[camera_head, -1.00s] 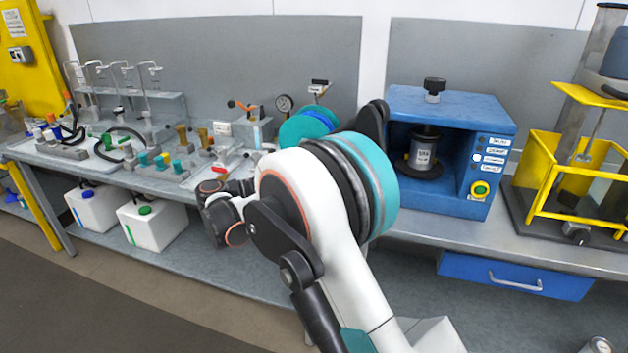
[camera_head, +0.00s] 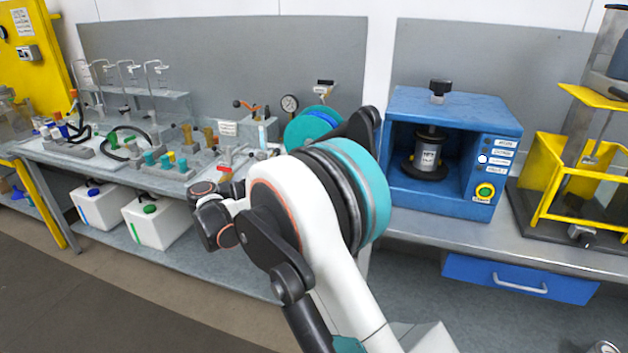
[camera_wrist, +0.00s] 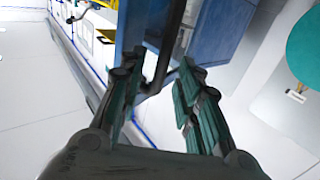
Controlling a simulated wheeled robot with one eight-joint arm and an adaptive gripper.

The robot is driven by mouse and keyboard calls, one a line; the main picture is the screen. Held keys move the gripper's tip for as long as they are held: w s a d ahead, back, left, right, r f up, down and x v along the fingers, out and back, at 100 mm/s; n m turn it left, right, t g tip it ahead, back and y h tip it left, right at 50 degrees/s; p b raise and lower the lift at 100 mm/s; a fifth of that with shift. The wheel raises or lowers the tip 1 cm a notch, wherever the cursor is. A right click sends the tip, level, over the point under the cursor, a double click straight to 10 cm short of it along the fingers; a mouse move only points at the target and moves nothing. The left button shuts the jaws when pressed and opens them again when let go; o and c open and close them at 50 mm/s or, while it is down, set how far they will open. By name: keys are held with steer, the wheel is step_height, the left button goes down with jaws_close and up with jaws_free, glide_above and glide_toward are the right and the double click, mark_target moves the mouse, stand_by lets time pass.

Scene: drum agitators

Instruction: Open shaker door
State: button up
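The blue shaker (camera_head: 450,105) stands on the bench right of my arm in the head view, with a dark-capped container (camera_head: 427,155) visible inside its front opening. My arm covers the area left of the opening, so the door cannot be made out there. In the wrist view, a dark bent handle (camera_wrist: 160,68) runs beside a blue panel edge (camera_wrist: 131,28), with more blue surface (camera_wrist: 222,35) behind. My gripper (camera_wrist: 158,85) is open, its green-padded fingers apart on either side of the handle's lower end. I cannot tell whether either finger touches it. The head view hides my fingers.
A yellow-framed machine (camera_head: 570,175) stands right of the shaker. A blue drawer (camera_head: 520,277) hangs below the bench. Glassware and bottles (camera_head: 160,160) crowd the bench at left, with white canisters (camera_head: 155,222) underneath. The floor at front left is clear.

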steer(key=v, duration=0.9)
steer(key=shift+a, duration=0.1)
